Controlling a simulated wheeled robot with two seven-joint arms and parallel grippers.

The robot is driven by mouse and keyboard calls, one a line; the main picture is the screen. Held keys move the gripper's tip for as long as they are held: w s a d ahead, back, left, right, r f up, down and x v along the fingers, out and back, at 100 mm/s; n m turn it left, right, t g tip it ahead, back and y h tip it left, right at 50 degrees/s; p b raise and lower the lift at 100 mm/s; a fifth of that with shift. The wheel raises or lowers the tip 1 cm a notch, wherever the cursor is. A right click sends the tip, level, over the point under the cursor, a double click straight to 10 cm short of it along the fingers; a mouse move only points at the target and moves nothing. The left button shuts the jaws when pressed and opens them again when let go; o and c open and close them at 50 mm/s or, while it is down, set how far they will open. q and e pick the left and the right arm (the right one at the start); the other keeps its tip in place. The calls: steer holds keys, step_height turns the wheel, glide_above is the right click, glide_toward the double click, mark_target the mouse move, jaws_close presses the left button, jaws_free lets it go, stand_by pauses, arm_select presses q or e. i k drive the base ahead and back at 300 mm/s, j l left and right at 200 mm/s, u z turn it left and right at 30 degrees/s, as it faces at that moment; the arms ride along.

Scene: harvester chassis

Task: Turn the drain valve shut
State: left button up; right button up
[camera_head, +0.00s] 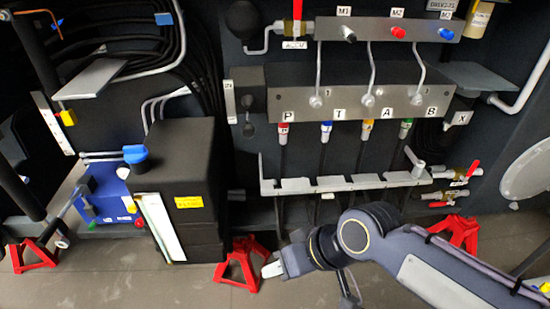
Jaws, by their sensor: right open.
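Two small brass valves with red lever handles stick out at the right end of the hose rack. The upper valve (457,174) has its red lever angled up to the right. The lower valve (445,198) has its red lever lying roughly level, pointing left. A third red-handled valve (297,28) is at the top, its lever upright. My left gripper is not in view.
A manifold block (350,95) with coloured hose fittings is on the wall above the slotted rack (340,184). Red stands (240,262) and (458,232) are on the floor. A black tank (185,165) and a blue unit (106,195) stand left.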

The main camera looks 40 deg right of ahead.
mark_target(442, 204)
steer(key=z, duration=1.4)
steer(key=i+l+z, duration=0.1)
steer(key=z, duration=0.25)
steer(key=i+l+z, duration=0.15)
steer(key=l+z, duration=0.25)
steer(key=i+z, duration=0.15)
steer(key=z, duration=0.2)
